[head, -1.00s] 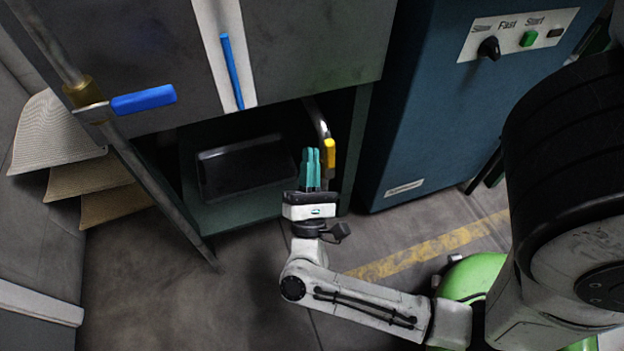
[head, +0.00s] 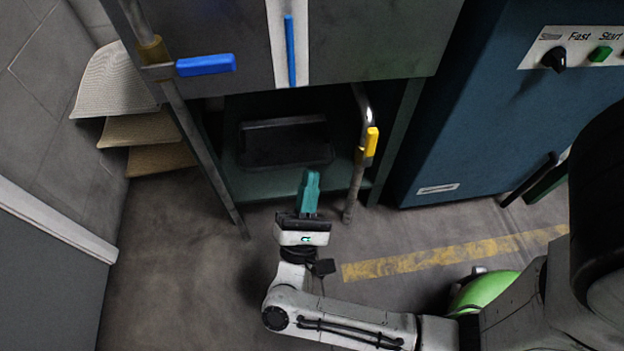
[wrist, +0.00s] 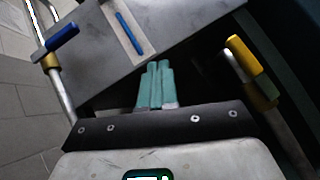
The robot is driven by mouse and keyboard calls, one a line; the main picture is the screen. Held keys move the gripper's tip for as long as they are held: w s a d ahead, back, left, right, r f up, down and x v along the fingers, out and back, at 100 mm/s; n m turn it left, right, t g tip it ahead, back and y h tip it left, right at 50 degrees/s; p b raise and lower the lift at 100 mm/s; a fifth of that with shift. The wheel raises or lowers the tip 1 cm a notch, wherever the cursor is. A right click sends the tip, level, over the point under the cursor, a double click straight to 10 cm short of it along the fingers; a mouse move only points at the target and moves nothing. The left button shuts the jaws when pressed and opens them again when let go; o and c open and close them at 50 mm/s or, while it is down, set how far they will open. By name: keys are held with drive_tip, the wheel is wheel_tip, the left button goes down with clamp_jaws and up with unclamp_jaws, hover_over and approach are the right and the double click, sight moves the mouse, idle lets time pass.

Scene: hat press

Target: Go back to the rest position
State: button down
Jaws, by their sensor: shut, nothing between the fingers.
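My gripper (head: 311,178) points up and away in the head view, its teal fingers together and empty. It is in front of the open lower bay of the press cabinet, apart from everything around it. In the wrist view the shut fingers (wrist: 157,82) are in the middle, below the grey press front (wrist: 180,45).
A yellow-handled lever (head: 371,142) stands just right of my gripper. A blue-handled valve (head: 206,65) is at upper left. A black tray (head: 285,143) sits in the bay. A teal cabinet (head: 470,120) stands at right. Floor in front is clear.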

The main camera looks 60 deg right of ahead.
idle(0.4)
drive_tip(key=w+a+r+n+t+y, duration=0.3)
drive_tip(key=w+n+t+y, duration=0.45)
drive_tip(key=n+t, duration=0.65)
drive_tip(key=w+a+f+n+g+y+p, duration=0.15)
drive_tip(key=w+a+n+y, duration=0.25)
drive_tip(key=n+y, duration=0.8)
drive_tip(key=w+a+f+n+g+y, duration=0.25)
drive_tip(key=n+y, duration=0.55)
drive_tip(key=n, duration=0.7)
drive_tip(key=s+d+f+n+g+p, duration=0.1)
drive_tip(key=s+d+f+n+g, duration=0.1)
drive_tip(key=s+f+n+g, duration=0.7)
drive_tip(key=s+d+f+n+g+h, duration=0.1)
drive_tip(key=s+d+n+g, duration=0.25)
drive_tip(key=s, duration=0.25)
drive_tip(key=s+d+f+n+g+h, duration=0.1)
drive_tip(key=s+d+n+g+h, duration=0.2)
drive_tip(key=s, duration=0.4)
wheel_tip(320, 180, up, 38)
drive_tip(key=y+p, duration=0.1)
drive_tip(key=p, duration=3.7)
drive_tip(key=shift+a+g+p, duration=0.25)
drive_tip(key=shift+g+p, duration=0.1)
drive_tip(key=shift+p, duration=0.05)
